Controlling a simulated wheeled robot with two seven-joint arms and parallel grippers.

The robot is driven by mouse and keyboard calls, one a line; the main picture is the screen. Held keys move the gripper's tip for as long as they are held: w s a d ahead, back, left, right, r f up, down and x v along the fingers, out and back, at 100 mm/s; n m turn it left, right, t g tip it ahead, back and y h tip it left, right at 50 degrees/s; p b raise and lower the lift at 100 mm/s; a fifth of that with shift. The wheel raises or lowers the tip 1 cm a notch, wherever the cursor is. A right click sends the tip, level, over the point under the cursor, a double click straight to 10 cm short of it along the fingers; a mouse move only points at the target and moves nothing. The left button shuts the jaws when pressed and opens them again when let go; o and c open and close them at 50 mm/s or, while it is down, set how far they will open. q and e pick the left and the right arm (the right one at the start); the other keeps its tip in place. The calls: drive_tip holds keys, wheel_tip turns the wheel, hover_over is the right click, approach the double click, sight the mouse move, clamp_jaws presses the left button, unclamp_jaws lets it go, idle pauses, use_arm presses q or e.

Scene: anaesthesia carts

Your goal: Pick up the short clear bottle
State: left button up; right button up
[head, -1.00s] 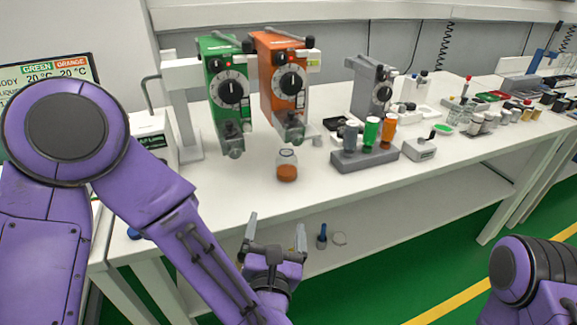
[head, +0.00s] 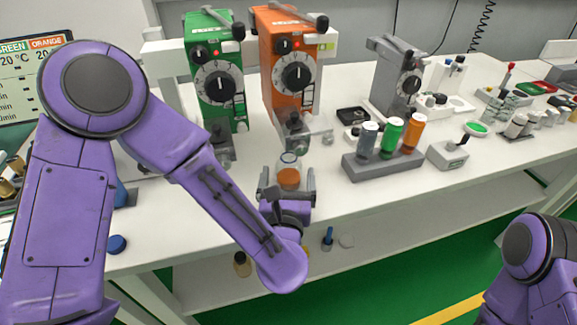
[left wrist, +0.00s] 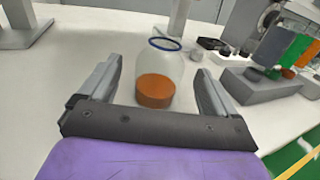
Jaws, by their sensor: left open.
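The short clear bottle (head: 289,172) stands upright on the white table, with orange-brown contents in its lower part and a blue ring at its mouth. It also shows in the left wrist view (left wrist: 159,75). My left gripper (head: 287,180) is open, its two fingers pointing at the bottle. In the left wrist view the bottle stands between and slightly beyond the fingers (left wrist: 157,85), with gaps on both sides. The bottle's lower front is partly hidden by the gripper. My right gripper is out of view; only part of my right arm shows.
Green (head: 214,75) and orange (head: 290,75) vaporizers stand behind the bottle. A grey rack (head: 383,170) with several coloured vials is to its right, a small grey box (head: 447,153) beyond. The table's front edge is close to my gripper.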

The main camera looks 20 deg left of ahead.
sight(290, 162)
use_arm(q)
drive_tip(key=p+x, duration=0.1)
drive_tip(key=x, duration=0.3)
drive_tip(key=shift+w, duration=0.35)
drive_tip(key=shift+w+a+f, duration=0.1)
drive_tip(key=shift+w+a, duration=0.1)
drive_tip(key=shift+w, duration=0.05)
drive_tip(key=shift+d, duration=0.1)
drive_tip(key=c, duration=1.2)
